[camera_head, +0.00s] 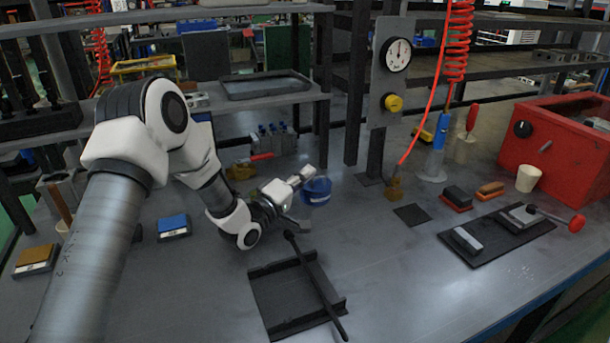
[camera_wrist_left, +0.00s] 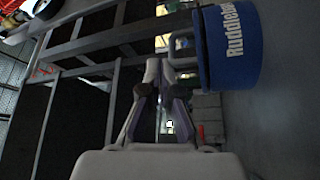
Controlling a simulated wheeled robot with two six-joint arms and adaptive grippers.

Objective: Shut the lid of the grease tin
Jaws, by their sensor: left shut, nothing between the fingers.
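The grease tin (camera_head: 317,192) is small, round and blue, and stands on the workbench near the middle of the head view. In the left wrist view the tin (camera_wrist_left: 232,45) appears turned on its side at upper right, with white lettering on its wall. A pale loop sticks out beside its rim there. I cannot tell clearly how far the lid is open. My left gripper (camera_head: 303,176) is shut and empty, just left of the tin's top and partly in front of it. Its closed fingers also show in the left wrist view (camera_wrist_left: 158,75), beside the tin.
A black tray (camera_head: 265,297) with a dark rod across it lies in front. A gauge post (camera_head: 375,150) and red coiled hose (camera_head: 458,40) stand to the right. A dark mat (camera_head: 480,252) with blocks and a red box (camera_head: 560,150) are farther right.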

